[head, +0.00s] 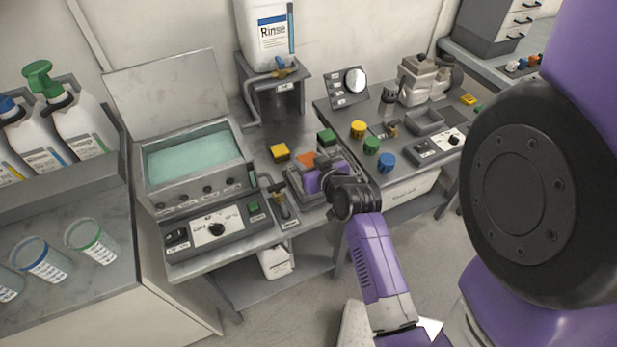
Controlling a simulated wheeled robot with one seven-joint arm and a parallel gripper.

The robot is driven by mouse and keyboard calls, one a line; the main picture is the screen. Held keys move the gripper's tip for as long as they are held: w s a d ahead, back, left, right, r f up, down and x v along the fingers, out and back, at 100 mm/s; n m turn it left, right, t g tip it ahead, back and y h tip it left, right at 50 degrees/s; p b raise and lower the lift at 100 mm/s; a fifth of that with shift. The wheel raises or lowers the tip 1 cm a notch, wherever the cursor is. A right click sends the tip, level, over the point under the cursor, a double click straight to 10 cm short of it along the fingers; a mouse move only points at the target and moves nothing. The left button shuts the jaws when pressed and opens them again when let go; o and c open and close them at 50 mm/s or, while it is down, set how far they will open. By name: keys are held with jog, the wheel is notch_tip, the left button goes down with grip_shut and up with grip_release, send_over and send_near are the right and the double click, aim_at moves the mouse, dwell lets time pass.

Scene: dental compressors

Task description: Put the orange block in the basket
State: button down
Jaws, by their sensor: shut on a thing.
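The orange block (306,159) shows at the far side of my gripper, partly hidden by it. My gripper (311,171) is shut on the orange block, over or inside a grey basket-like tray (293,188) on the bench. My purple hand and black wrist cover much of this tray. I cannot tell whether the block touches its bottom.
A yellow block (279,152) and a green block (326,137) lie close by on the bench. A bath with an open lid (195,160) stands left, and a tap-like fitting (281,201) just left of the tray. Several coloured caps (371,145) stand right.

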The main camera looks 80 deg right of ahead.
notch_tip(320, 180, down, 6)
jog(key=shift+f, duration=0.25)
